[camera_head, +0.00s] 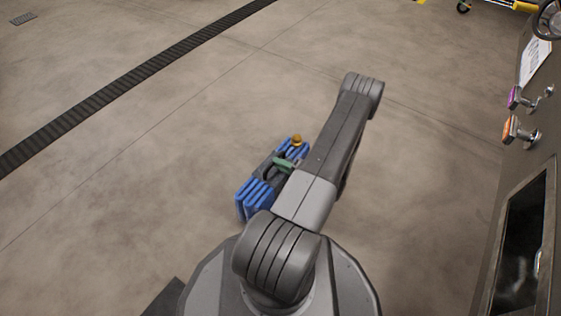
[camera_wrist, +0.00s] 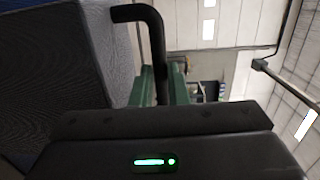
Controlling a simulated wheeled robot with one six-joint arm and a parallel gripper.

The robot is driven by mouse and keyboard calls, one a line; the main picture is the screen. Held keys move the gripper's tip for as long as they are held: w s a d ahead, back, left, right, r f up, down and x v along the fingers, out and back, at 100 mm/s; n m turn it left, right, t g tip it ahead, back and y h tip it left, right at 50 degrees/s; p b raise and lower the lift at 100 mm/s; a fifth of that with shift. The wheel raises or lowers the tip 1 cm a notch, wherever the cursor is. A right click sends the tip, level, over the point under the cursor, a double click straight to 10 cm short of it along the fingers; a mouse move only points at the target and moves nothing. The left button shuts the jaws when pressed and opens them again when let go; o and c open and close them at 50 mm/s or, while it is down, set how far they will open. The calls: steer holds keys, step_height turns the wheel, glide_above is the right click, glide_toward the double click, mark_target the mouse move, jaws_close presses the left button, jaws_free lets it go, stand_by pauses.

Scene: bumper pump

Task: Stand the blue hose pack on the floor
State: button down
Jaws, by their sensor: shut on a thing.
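The blue hose pack (camera_head: 254,196) is in the head view, left of my arm and partly hidden by it. It has ribbed blue ends, a grey middle and a brass fitting (camera_head: 297,140). My gripper (camera_head: 283,163) shows as green fingers at the pack's grey middle. In the wrist view, the green fingers of my gripper (camera_wrist: 160,80) are shut on a black bent handle (camera_wrist: 150,14). The pack's grey textured side (camera_wrist: 45,75) fills the left of that view. I cannot tell whether the pack's underside touches the floor.
The concrete floor (camera_head: 130,190) is clear around the pack. A dark slotted drain strip (camera_head: 130,85) crosses the floor at left. A grey cabinet (camera_head: 490,210) with purple (camera_head: 514,97) and orange (camera_head: 510,129) handled fittings stands at the right edge.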

stand_by(0.3)
steer(key=c, duration=1.4)
jaws_free()
steer(key=shift+f, duration=0.1)
steer(key=shift+s+d+r, duration=0.2)
steer(key=shift+d, duration=0.15)
steer(key=p+v, duration=0.3)
steer(key=v, duration=0.8)
steer(key=shift+d+f, duration=0.1)
